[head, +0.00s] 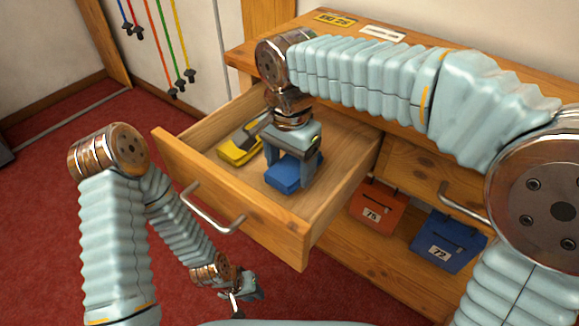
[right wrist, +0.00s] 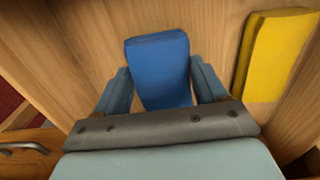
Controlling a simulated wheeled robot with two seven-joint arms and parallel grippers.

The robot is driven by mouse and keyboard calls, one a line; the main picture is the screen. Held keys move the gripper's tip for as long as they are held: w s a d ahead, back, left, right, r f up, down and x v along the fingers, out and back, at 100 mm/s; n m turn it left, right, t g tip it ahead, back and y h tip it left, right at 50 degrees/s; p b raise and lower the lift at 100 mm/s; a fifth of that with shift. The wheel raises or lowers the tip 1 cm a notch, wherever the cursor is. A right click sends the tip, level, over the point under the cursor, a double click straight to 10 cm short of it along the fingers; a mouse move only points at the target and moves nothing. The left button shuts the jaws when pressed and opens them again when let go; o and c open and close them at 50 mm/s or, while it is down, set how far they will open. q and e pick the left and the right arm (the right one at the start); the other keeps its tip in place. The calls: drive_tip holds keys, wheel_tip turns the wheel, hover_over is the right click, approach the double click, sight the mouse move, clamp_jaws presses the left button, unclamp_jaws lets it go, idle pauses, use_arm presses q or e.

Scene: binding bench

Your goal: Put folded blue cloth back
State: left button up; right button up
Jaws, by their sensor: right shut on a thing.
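The folded blue cloth (head: 283,177) is inside the open drawer (head: 232,204), low over or on its floor; I cannot tell if it touches. My right gripper (head: 292,172) points down into the drawer and is shut on the cloth. In the right wrist view the blue cloth (right wrist: 160,68) sits between the two fingers of the gripper (right wrist: 163,92). My left gripper (head: 240,300) hangs low in front of the drawer, over the red floor; its fingers are too small to read.
A yellow item (head: 238,150) lies in the drawer left of the cloth, and it shows in the right wrist view (right wrist: 272,55). Another drawer (head: 425,172) is shut. The drawer's right part is clear.

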sight(290, 168)
drive_tip(key=shift+f, duration=0.5)
drive_tip(key=shift+f, duration=0.15)
drive_tip(key=o, duration=1)
wheel_tip(290, 168, up, 12)
drive_tip(key=shift+r+p, duration=0.15)
drive_tip(key=shift+p, duration=0.8)
